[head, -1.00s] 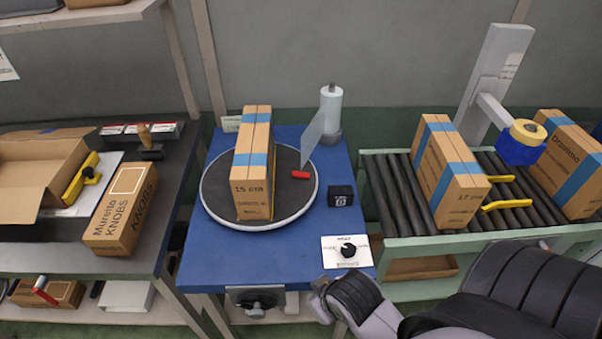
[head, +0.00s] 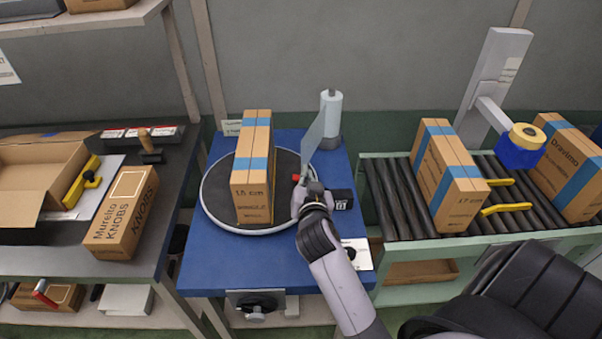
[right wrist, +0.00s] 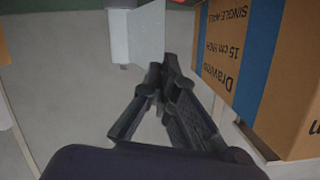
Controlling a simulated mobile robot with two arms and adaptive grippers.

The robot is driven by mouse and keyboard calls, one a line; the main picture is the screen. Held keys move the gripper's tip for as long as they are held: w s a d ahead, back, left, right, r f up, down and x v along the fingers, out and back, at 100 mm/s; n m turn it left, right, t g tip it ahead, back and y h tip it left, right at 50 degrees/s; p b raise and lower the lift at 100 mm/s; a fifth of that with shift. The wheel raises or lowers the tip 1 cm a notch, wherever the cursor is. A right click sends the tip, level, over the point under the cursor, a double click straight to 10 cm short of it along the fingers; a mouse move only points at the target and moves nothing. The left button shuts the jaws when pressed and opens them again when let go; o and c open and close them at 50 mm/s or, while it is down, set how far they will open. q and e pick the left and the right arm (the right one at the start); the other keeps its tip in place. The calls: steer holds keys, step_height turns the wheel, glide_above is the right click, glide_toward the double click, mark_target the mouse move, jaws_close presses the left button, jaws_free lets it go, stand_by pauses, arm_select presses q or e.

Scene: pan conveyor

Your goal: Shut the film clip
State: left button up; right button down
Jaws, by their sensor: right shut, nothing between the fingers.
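The film clip (head: 296,178) is the small red piece on the dark turntable (head: 219,198), just right of the tall taped carton (head: 254,170). Only part of it shows; my right gripper (head: 303,188) covers the rest. The clear film (head: 313,138) runs from the white roll (head: 331,108) down toward the clip. My right gripper is shut and empty. In the right wrist view its fingertips (right wrist: 164,68) are together, beside the carton (right wrist: 240,55) and near the pale film (right wrist: 147,38). I cannot see the clip there. I cannot tell whether the fingers touch it. My left gripper is out of view.
The turntable is on a blue table (head: 225,268) with a dark block (head: 341,199) and a white dial plate (head: 359,254), partly behind my arm. A roller conveyor (head: 393,205) with cartons is at right. A bench with a Mureito carton (head: 122,215) is at left.

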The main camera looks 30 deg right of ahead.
glide_above(295, 178)
steer(key=s+d, duration=0.2)
steer(key=shift+s+a+f+p, duration=0.1)
steer(key=shift+a+f+p, duration=0.1)
steer(key=shift+f, duration=0.2)
steer(key=shift+s+a+f+p, duration=0.1)
steer(key=shift+f+p, duration=0.1)
steer(key=shift+f, duration=0.2)
steer(key=f, duration=0.3)
steer(key=shift+w+a, duration=0.1)
steer(key=shift+a, duration=0.15)
steer(key=shift+a+f, duration=0.15)
steer(key=shift+f, duration=0.45)
steer(key=shift+b, duration=0.35)
steer(key=shift+w+a+f+n+b, duration=0.25)
steer(key=shift+f+n+b, duration=0.3)
steer(key=shift+b, duration=0.3)
steer(key=shift+w+a+f+n+g+h+b, duration=0.1)
steer(key=shift+a+n+g+h+b, duration=0.15)
steer(key=shift+n+b, duration=0.25)
steer(key=shift+w+a+f+n+g+h+b, duration=0.15)
steer(key=shift+n+h+b, duration=0.2)
steer(key=shift+n, duration=0.2)
steer(key=shift+s+r+n, duration=0.1)
steer(key=shift+r+n, duration=0.05)
steer(key=shift+n, duration=0.25)
